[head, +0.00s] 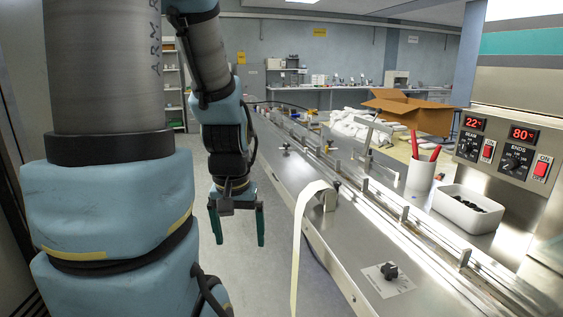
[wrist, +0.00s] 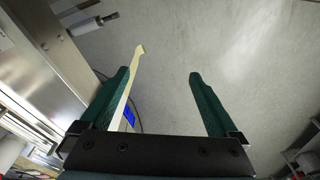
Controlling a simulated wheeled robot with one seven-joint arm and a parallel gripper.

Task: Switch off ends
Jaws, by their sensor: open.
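The ends switch (head: 541,169) is a red rocker on the control panel (head: 510,122) at the right of the head view, with "ON" above it. Which way it is tipped is too small to tell. The ENDS knob (head: 513,163) is left of it, and the red ends display (head: 523,133) above reads 80 °C. A second red rocker (head: 489,150) sits by the SEAM knob (head: 469,147), under a display reading 22 °C. My gripper (head: 238,242) hangs open and empty over the floor left of the machine, far from the panel. Its open fingers also show in the wrist view (wrist: 160,76).
The long steel machine bed (head: 300,180) lies between my gripper and the panel. A pale film strip (head: 297,240) hangs over its near edge. A cup with red-handled tools (head: 420,172) and a white bin (head: 467,211) stand before the panel. A cardboard box (head: 410,110) is behind.

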